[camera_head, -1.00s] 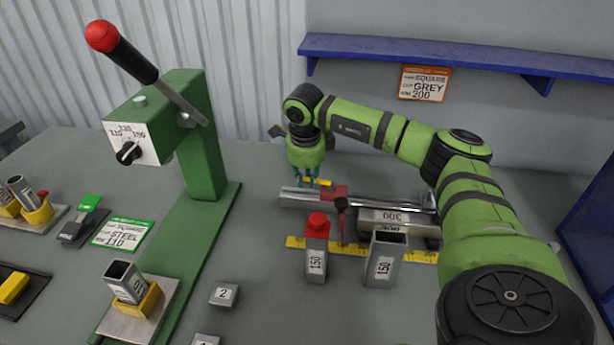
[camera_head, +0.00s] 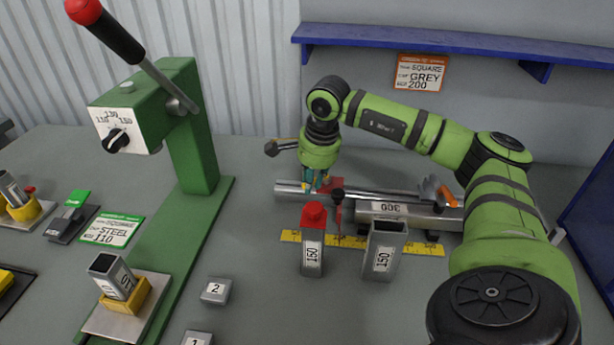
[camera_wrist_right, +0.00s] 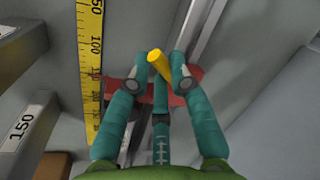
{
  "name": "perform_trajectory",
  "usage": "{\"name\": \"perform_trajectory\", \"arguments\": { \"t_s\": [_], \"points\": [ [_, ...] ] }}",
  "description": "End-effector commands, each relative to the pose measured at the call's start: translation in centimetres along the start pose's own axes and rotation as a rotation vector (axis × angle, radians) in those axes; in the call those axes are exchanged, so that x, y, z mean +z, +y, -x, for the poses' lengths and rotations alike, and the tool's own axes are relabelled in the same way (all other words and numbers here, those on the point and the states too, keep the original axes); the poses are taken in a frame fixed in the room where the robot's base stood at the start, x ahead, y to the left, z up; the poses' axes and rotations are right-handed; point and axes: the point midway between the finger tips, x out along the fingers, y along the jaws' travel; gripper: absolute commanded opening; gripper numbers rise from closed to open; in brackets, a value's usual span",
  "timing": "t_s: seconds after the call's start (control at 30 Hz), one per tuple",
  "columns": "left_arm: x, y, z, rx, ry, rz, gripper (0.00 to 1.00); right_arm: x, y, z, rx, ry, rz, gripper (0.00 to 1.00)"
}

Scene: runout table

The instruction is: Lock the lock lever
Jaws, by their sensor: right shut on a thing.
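The yellow lock lever (camera_wrist_right: 159,66) shows between my right fingertips in the right wrist view, above a red stop block. The red stop block (camera_wrist_right: 190,97) sits on the metal rail and is partly behind the fingers. My right gripper (camera_wrist_right: 164,68) has its teal fingers shut on the lever. In the head view my right gripper (camera_head: 316,187) is down at the rail (camera_head: 288,188), just left of the red block, and the lever is mostly hidden by the fingers. My left gripper is not in view.
A yellow ruler (camera_head: 420,248) runs along the front of the rail. Two square tubes marked 150 stand before it, one red-capped (camera_head: 313,245), one open (camera_head: 383,250). A green press (camera_head: 190,140) with a red-knobbed handle stands left. A blue shelf (camera_head: 450,42) is behind.

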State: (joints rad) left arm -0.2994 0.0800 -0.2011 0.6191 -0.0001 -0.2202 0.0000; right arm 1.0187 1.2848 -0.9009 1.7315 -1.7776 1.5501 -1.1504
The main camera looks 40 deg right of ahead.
Motion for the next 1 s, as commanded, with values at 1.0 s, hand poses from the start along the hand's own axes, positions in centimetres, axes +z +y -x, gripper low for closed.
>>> {"name": "perform_trajectory", "arguments": {
  "t_s": [1.0],
  "points": [
    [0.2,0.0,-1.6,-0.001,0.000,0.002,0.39,-0.7,1.8,0.5,-0.003,-0.070,0.350,0.00]
  ]
}}
